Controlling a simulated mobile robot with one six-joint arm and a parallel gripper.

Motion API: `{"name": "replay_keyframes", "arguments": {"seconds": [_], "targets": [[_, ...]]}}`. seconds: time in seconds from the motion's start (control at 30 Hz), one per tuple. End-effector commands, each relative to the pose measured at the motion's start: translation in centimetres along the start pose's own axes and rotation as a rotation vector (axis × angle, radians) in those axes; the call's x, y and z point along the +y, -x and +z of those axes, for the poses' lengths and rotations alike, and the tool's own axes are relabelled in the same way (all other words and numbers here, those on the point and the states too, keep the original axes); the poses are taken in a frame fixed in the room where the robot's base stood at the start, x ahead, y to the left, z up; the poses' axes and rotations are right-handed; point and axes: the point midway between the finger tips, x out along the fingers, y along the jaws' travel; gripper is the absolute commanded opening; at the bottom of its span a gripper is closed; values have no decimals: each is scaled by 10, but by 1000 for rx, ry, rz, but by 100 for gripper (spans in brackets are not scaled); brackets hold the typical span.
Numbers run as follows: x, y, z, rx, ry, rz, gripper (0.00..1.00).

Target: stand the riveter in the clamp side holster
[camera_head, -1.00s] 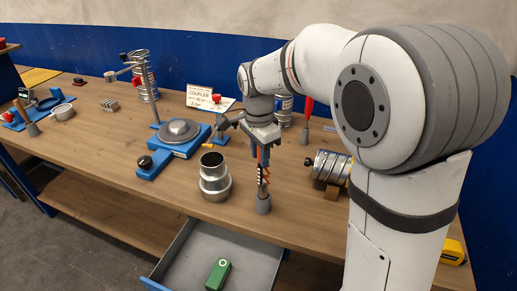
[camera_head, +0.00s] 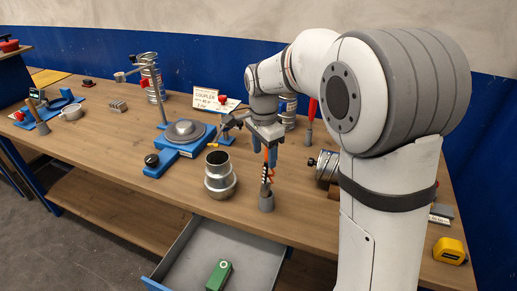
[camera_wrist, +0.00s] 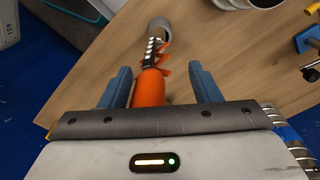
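An orange-handled tool (camera_head: 265,176) with a dark, light-striped shaft, which seems to be the riveter, stands nearly upright in a grey cup-shaped holster (camera_head: 266,201) near the table's front edge. My gripper (camera_head: 265,156) is above it, pointing down. In the wrist view the orange handle (camera_wrist: 149,88) lies between my two blue fingers (camera_wrist: 160,88). The fingers are spread, with a clear gap on the right side of the handle; the left finger is close to it. The tool's lower end is in the grey cup (camera_wrist: 160,27).
A metal duct reducer (camera_head: 220,178) stands left of the holster. A ribbed duct piece (camera_head: 327,166) lies to the right. A blue turntable fixture (camera_head: 182,140) is behind left. An open drawer (camera_head: 190,262) holding a green object (camera_head: 219,274) juts out below.

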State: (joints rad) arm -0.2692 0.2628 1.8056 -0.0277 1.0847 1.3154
Motion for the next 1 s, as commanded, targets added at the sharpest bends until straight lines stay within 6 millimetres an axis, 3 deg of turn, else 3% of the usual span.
{"name": "replay_keyframes", "arguments": {"seconds": [0.03, 0.07, 0.27, 0.5, 0.7, 1.0], "targets": [[3, -29, 1, -4, -2, 14, 54], [4, -27, 1, -3, -2, 13, 54], [8, -1, 4, 1, -4, 4, 54], [22, 52, 14, 13, 0, -18, 54], [26, 86, 16, 16, -1, -25, 54], [26, 97, 15, 17, -5, -27, 54]]}}
